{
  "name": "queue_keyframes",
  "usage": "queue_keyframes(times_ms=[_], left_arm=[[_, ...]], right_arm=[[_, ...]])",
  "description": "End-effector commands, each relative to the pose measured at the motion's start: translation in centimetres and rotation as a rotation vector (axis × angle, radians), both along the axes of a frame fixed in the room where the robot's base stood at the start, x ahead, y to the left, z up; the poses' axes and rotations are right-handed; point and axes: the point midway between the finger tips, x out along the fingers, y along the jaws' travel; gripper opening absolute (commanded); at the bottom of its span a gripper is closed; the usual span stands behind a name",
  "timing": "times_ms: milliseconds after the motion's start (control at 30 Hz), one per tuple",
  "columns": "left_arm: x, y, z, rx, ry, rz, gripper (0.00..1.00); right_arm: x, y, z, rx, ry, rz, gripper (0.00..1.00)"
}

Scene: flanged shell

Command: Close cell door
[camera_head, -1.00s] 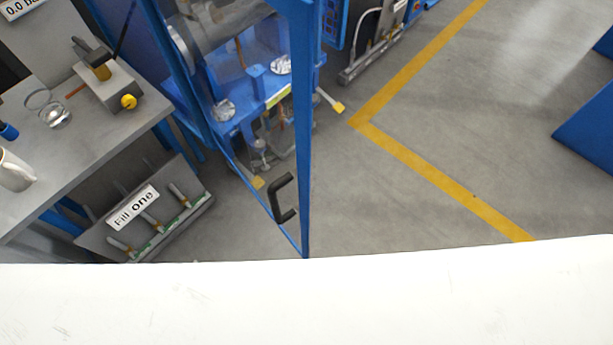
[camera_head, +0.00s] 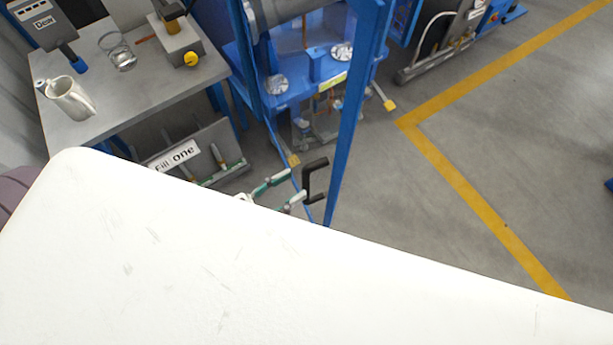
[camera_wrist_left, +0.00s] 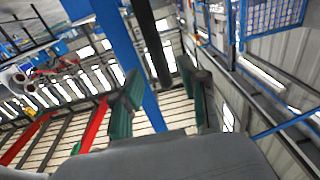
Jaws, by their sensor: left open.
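The cell door is a clear panel with a blue frame (camera_head: 350,110), standing open and seen nearly edge-on in the head view. Its black C-shaped handle (camera_head: 308,180) sticks out to the left near the lower end of the frame. My left gripper (camera_head: 295,186) is open, with green fingers beside the handle. In the left wrist view the open fingers (camera_wrist_left: 162,88) point at the black handle bar (camera_wrist_left: 152,42), which shows between them, with the blue door frame (camera_wrist_left: 122,45) behind. Contact cannot be told. My right gripper is not in view.
A grey bench (camera_head: 130,105) with a mug (camera_head: 70,97) and a clamp block stands at the left. A rack labelled "Fill one" (camera_head: 205,155) sits below it. The blue cell interior (camera_head: 300,95) lies behind the door. Floor with a yellow line (camera_head: 470,195) is clear at right.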

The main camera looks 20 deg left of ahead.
Motion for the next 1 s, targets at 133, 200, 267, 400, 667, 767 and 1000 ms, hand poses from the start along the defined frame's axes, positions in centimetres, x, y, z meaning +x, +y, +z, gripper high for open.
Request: queue_keyframes(times_ms=[133,200,267,400,667,767,1000], left_arm=[[2.1,-1.6,-0.1,-0.001,-0.003,0.0,0.43],[2.7,-2.0,-0.1,0.0,-0.002,0.0,0.43],[3.1,-2.3,-0.1,0.0,-0.001,0.001,0.43],[3.6,-2.7,0.0,0.001,0.001,-0.001,0.43],[3.6,-2.7,0.0,0.001,0.002,-0.001,0.42],[3.6,-2.7,0.0,0.001,0.002,-0.001,0.25],[3.6,-2.7,0.0,0.001,0.002,-0.001,0.0]], right_arm=[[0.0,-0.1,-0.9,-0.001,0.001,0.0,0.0],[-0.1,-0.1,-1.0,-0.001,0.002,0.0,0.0],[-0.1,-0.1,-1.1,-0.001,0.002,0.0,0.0],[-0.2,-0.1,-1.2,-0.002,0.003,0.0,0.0],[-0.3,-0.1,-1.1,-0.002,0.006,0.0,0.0],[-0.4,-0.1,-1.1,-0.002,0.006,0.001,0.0],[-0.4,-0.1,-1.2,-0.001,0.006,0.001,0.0]])
